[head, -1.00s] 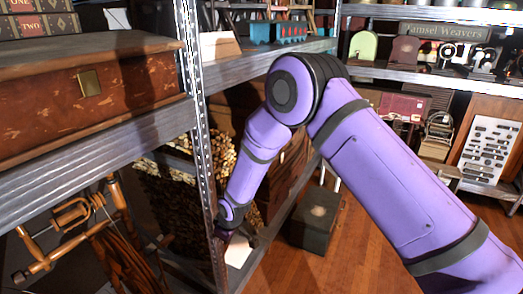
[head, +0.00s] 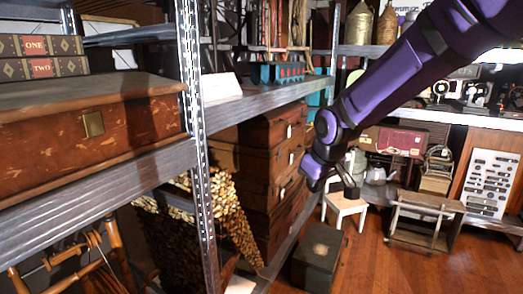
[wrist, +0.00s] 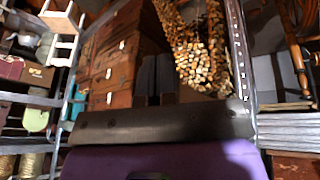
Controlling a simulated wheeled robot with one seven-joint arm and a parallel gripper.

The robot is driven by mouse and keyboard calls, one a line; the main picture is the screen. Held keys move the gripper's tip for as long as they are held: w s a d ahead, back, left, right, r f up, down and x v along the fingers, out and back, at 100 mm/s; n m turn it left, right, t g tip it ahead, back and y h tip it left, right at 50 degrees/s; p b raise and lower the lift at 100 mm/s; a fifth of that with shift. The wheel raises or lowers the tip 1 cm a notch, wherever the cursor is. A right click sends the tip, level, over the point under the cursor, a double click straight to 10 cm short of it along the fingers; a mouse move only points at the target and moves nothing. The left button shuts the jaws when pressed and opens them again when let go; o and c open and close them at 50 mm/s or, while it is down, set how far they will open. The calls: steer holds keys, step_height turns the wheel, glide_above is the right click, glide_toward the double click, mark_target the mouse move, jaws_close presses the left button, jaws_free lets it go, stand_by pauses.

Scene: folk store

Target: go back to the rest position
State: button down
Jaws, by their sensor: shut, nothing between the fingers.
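My purple arm reaches in from the upper right of the head view and ends over the aisle beside the left shelf. My gripper (head: 351,190) is the small dark tip at the arm's end. It is shut and empty, small in the picture, in front of a white stool (head: 345,206). I cannot tell whether it touches the stool.
A metal shelf (head: 150,160) with a brown trunk (head: 50,140) stands close at left. Stacked brown cases (head: 270,160) sit behind its post. A dark box (head: 318,258) stands on the wooden floor (head: 400,275). A wooden rack (head: 425,222) stands at right. Open floor shows at lower right.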

steer(key=s+d+r+m, duration=0.3)
steer(key=s+d+r, duration=0.6)
steer(key=s+d, duration=0.3)
steer(key=s+d+m, duration=0.2)
steer(key=s, duration=0.6)
steer(key=s+d+r+m+t+h, duration=0.1)
steer(key=s+d, duration=0.2)
steer(key=s, duration=0.5)
steer(key=shift+d+r+m, duration=0.2)
steer(key=shift+r+m, duration=0.05)
steer(key=shift+m, duration=0.15)
steer(key=shift+w, duration=0.1)
stand_by(1.2)
